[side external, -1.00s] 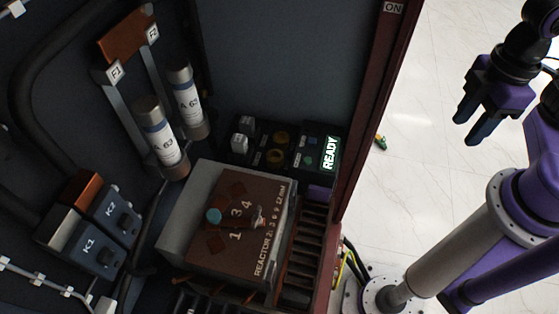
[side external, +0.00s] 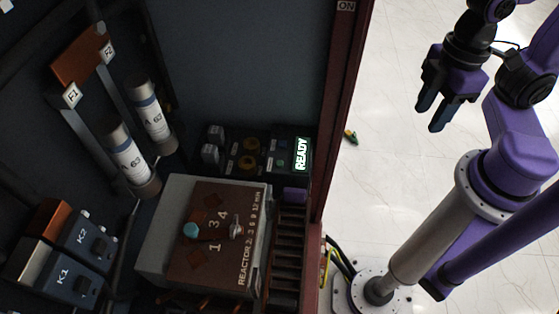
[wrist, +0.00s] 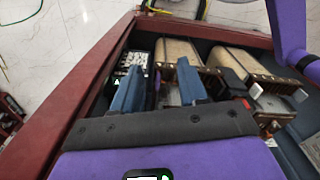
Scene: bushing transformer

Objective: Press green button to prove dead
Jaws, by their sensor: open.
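A dark control unit with a lit READY display (side external: 302,154) stands at the back right of the open cabinet in the side view. Small greenish spots (side external: 282,144) show left of the display; they are too small to tell which is the green button. My gripper (side external: 431,116) hangs outside the cabinet, right of its red edge, apart from the unit. Its two blue fingers are spread, with nothing held. In the wrist view my gripper (wrist: 159,68) is open over the cabinet's contents, and I cannot pick out the green button there.
The red cabinet edge (side external: 338,110) stands between my gripper and the unit in the side view. A brown-topped reactor box (side external: 215,235) sits in front of the unit. Fuse tubes (side external: 152,113) and blocks K1 (side external: 65,280) and K2 (side external: 85,240) are at left.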

